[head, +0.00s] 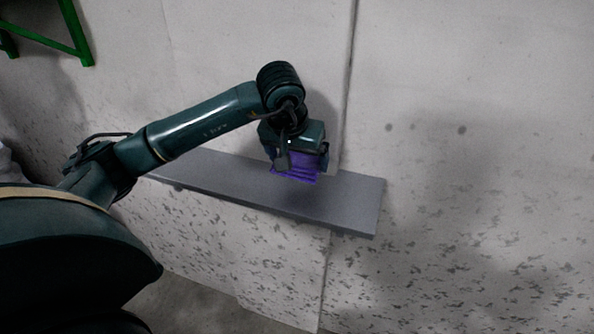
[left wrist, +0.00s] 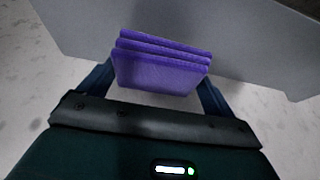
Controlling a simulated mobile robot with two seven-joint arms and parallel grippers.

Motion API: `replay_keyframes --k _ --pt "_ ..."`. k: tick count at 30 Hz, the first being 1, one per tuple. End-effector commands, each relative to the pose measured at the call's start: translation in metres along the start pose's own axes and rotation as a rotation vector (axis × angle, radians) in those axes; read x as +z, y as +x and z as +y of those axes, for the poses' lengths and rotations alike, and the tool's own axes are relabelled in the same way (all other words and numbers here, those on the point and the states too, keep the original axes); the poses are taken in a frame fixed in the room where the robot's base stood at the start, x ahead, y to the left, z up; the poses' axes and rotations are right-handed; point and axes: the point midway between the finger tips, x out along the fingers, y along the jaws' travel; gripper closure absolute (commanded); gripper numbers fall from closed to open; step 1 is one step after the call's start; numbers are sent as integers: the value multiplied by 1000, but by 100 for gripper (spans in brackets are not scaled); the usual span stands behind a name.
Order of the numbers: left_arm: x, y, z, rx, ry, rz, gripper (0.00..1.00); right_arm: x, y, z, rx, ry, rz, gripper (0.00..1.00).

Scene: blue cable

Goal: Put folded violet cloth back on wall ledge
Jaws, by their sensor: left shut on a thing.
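The folded violet cloth (head: 296,168) is at my left gripper (head: 297,160) in the head view, partly hidden by the hand. In the left wrist view the cloth (left wrist: 162,62) shows several stacked folds between the two fingers of my left gripper (left wrist: 158,82), which is shut on it. The grey wall ledge (head: 345,205) runs along the wall below the gripper. The cloth is over the ledge's middle-right part; I cannot tell whether it touches the surface. The ledge (left wrist: 255,65) also shows beyond the cloth in the left wrist view. My right gripper is not in view.
The ledge is bare to the left and right of the cloth. The pale, speckled concrete wall (head: 460,180) stands behind it, with a vertical seam. A green metal frame (head: 75,40) is at the upper left. Grey floor (head: 195,300) shows below.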

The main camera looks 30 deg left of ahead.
Motion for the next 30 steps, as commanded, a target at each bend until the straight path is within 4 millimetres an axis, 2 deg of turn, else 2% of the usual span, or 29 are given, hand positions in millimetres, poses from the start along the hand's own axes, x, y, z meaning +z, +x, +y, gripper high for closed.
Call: replay_keyframes --k 8,19,20,21,23,30 --pt "15 35 0 0 -1 -3 28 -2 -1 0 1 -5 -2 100" --pt "17 40 0 1 -1 1 28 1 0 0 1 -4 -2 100" --pt "16 39 0 1 -1 1 8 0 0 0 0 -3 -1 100" --pt "16 39 0 1 -1 1 5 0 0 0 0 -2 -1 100" --pt "16 39 0 1 -1 1 0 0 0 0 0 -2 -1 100" --pt "16 38 0 1 -2 0 0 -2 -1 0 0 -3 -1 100"
